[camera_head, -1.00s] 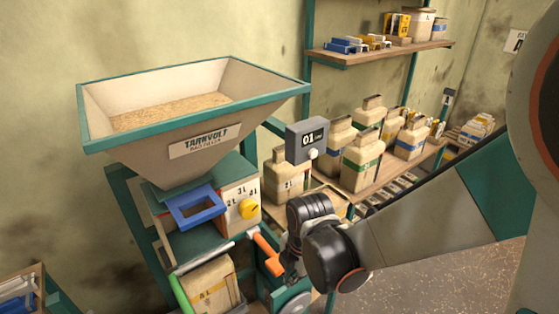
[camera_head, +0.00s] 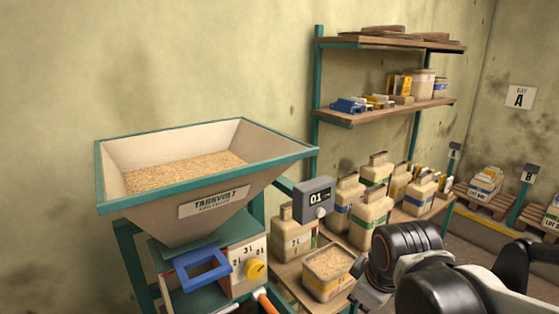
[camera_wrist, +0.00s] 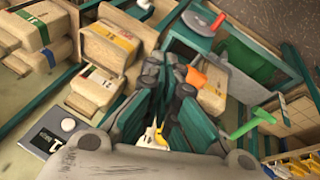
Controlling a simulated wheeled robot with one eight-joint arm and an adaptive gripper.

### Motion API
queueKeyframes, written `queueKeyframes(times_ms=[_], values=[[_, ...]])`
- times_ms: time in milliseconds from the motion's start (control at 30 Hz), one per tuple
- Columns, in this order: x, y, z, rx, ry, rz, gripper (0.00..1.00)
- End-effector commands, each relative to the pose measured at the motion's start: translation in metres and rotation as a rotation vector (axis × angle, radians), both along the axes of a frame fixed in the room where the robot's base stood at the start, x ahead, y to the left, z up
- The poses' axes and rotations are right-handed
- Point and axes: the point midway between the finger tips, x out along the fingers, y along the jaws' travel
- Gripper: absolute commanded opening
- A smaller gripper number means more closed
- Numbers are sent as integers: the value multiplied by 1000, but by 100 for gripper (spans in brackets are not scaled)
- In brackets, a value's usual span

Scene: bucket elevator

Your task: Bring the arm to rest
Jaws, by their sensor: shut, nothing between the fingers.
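My arm shows at the lower right in the head view, folded low, with its dark wrist joint in front of the shelf of containers. My gripper (camera_wrist: 168,78) shows in the wrist view with its dark, teal-sided fingers close together and nothing between them. In the head view only part of the hand shows low, left of the wrist joint, and its fingertips cannot be made out. The wrist view looks down past the fingers, with an orange handle (camera_wrist: 196,78) and a green handle (camera_wrist: 246,124) beyond them to the right.
A grain-filled hopper (camera_head: 225,208) stands at the left, with a blue frame (camera_head: 203,269) and yellow knob (camera_head: 256,269) below. An open grain box (camera_head: 328,274) is near my wrist. Shelves line the wall; pallets (camera_head: 505,205) are at the right.

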Motion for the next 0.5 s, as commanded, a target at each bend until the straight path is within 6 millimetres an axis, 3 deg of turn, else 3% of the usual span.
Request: queueKeyframes(times_ms=[300,500], values=[[-53,-24,21,251,-118,-467,0],[-72,-31,24,369,-166,-655,0]])
